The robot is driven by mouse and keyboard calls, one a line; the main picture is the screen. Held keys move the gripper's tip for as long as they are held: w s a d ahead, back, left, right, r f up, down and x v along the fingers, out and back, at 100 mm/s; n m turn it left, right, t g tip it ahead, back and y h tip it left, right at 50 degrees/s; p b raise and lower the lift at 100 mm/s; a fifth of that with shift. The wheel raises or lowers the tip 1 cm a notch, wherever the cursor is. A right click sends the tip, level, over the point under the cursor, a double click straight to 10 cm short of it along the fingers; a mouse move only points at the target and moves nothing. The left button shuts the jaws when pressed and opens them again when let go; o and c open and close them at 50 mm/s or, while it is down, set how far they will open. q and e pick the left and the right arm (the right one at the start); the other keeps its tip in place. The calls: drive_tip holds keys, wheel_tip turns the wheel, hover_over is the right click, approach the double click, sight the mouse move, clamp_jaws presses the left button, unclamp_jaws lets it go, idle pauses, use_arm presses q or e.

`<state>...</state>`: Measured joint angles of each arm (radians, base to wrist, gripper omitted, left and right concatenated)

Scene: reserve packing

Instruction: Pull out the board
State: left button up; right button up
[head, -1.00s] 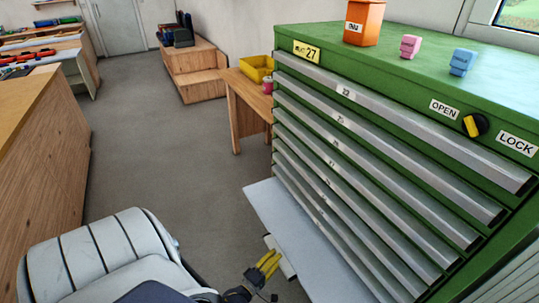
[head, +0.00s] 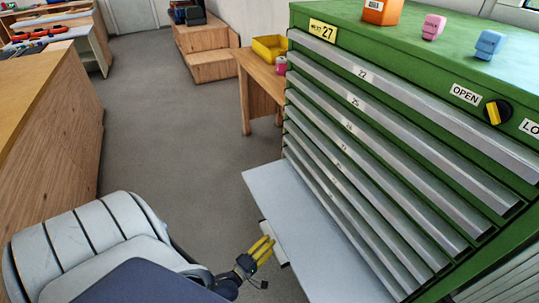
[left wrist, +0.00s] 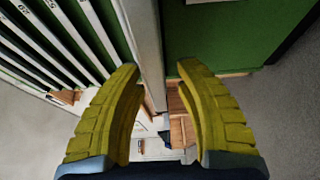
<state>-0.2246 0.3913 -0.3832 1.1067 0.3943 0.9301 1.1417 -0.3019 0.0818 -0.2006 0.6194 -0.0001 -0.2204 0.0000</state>
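The board (head: 290,215) is a flat pale grey sheet sticking out low from the front of the green cabinet (head: 400,25). A short pale handle (head: 284,258) sits at its outer edge. My left gripper (head: 268,243) has yellow fingers and is at this handle in the head view. In the left wrist view its fingers (left wrist: 159,70) are apart, with a long pale edge passing between them near the left fingertip. A gap shows beside the right fingertip, and whether the fingers press on the handle is hard to see. My right gripper is not in view.
Numbered drawers (head: 365,105) fill the cabinet front above the board. A yellow-black knob (head: 497,112) sits between OPEN and LOCK labels. An orange container (head: 380,12) and pink and blue blocks stand on top. A wooden table (head: 258,75) holds a yellow bin.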

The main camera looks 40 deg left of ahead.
use_arm(q)
drive_tip(key=shift+o, duration=0.2)
drive_tip(key=shift+w+r, duration=0.15)
drive_tip(key=s, duration=1.2)
drive_tip(key=shift+a, duration=0.1)
